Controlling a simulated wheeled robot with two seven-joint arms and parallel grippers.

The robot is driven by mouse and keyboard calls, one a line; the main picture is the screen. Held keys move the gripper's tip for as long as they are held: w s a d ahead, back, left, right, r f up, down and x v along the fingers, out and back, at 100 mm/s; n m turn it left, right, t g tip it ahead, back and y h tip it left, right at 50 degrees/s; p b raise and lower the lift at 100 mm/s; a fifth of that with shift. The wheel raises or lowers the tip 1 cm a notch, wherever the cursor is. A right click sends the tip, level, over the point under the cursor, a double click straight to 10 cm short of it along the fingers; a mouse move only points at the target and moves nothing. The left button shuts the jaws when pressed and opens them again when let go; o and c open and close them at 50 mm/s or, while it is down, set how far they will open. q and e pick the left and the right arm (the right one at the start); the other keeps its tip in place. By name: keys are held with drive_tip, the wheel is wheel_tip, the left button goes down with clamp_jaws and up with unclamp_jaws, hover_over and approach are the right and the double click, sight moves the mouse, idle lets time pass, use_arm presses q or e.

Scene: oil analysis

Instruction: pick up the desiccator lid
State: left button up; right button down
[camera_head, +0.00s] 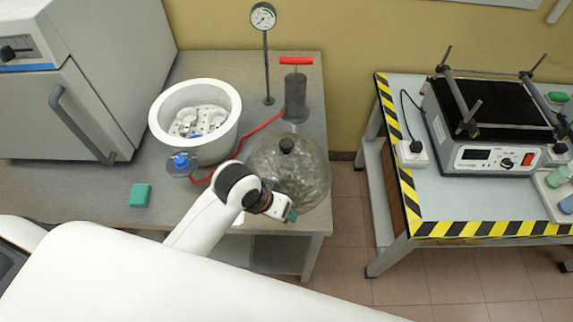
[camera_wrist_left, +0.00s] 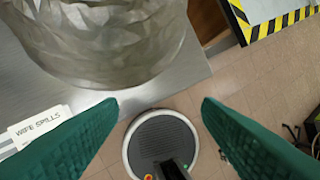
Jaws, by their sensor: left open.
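The desiccator lid (camera_head: 287,178) is a clear, domed cover with a black knob on top. It sits at the right front corner of the grey bench in the head view, and its lower part fills the top left of the left wrist view (camera_wrist_left: 110,45). My left gripper (camera_head: 290,214) is at the lid's front side, low near the bench edge. In the left wrist view its green fingers (camera_wrist_left: 160,105) are wide apart with nothing between them. The lid lies beyond the fingertips; contact cannot be told. My right gripper is not in view.
The white desiccator bowl (camera_head: 156,128) holds a perforated plate with small items. A pump (camera_head: 296,98) with a red handle, a gauge (camera_head: 263,17) on a stand, and a red hose are close by. A green block (camera_head: 140,195) lies left. A gap separates the striped table (camera_head: 440,205).

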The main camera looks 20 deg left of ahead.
use_arm(q)
drive_tip(key=w+d+r, duration=0.3)
drive_tip(key=w, duration=0.1)
wheel_tip(320, 180, up, 11)
drive_tip(key=n+g+y, duration=0.3)
drive_tip(key=n, duration=0.3)
hover_over(286, 143)
wheel_tip(286, 143, down, 6)
drive_tip(key=shift+w+d+r+p, duration=0.1)
drive_tip(key=shift+w+r+p, duration=0.05)
drive_tip(key=shift+p, duration=0.65)
drive_tip(key=f+p, duration=0.1)
drive_tip(key=f, duration=0.1)
drive_tip(key=f+p, duration=0.1)
drive_tip(key=f, duration=0.2)
drive_tip(key=shift+s, duration=0.2)
drive_tip(key=shift+f, duration=0.25)
drive_tip(key=shift+c, duration=0.6)
clamp_jaws()
